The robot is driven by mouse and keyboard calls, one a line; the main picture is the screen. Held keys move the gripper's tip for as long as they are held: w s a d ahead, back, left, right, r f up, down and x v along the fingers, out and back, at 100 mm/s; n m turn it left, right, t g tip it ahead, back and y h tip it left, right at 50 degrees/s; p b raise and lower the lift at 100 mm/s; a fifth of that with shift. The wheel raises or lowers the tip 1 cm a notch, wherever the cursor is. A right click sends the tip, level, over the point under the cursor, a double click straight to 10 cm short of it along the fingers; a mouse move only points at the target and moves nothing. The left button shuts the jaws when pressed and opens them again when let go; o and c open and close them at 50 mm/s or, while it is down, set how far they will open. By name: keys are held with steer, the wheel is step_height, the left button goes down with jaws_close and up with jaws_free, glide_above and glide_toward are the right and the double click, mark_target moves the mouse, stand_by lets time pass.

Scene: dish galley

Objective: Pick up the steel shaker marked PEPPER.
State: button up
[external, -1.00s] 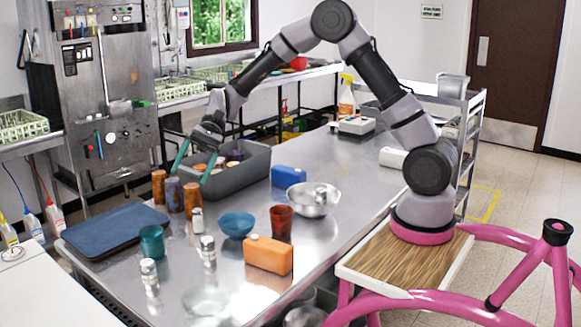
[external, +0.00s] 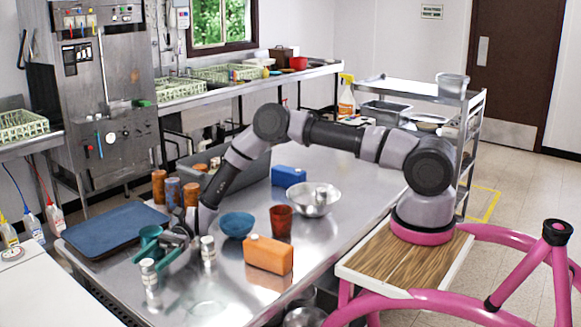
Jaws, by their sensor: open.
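Two small steel shakers show on the steel table, and their labels are too small to read. One shaker (external: 149,272) stands upright near the table's front left edge. The other shaker (external: 208,248) stands upright to its right, beside my wrist. I cannot tell which is marked PEPPER. My gripper (external: 147,261) is open and low over the table, its teal fingers pointing left and toward the front. The fingertips are close to the left shaker's top; I cannot tell whether they touch it or stand around it. My arm covers the spot behind the right shaker.
A blue tray (external: 110,232) lies left. Orange and blue tumblers (external: 158,187), a blue bowl (external: 237,224), an orange box (external: 268,255), a reddish cup (external: 281,221) and a metal bowl (external: 314,205) stand around.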

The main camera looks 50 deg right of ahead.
mark_target(144, 276)
steer(key=shift+f, duration=1.4)
steer(key=x, duration=0.5)
jaws_close()
